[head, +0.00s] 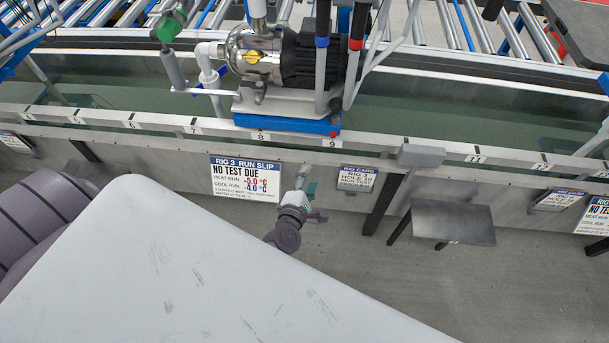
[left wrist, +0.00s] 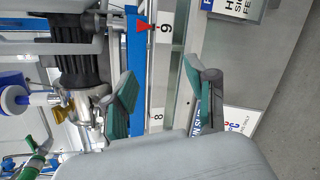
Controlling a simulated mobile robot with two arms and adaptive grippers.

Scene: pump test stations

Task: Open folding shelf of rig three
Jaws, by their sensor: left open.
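A grey metal plate (head: 455,222), which looks like a folding shelf, sits low on the front panel at right in the head view, with dark struts beside it. I cannot tell whether it is folded or open. The rig 3 run slip (head: 245,178) and a rig 3 card (head: 357,179) are on the panel to its left. My left gripper (head: 308,192) is in front of the panel between slip and card, left of the plate and apart from it. In the left wrist view its teal-padded fingers (left wrist: 160,100) are spread with nothing between them. My right gripper is not in view.
A pump (head: 290,55) on a blue base (head: 285,125) stands above the numbered rail (head: 190,126). A grey block (head: 421,156) sits on the rail, above and left of the plate. A dark strut (head: 380,205) stands out below the card. More slips hang at right.

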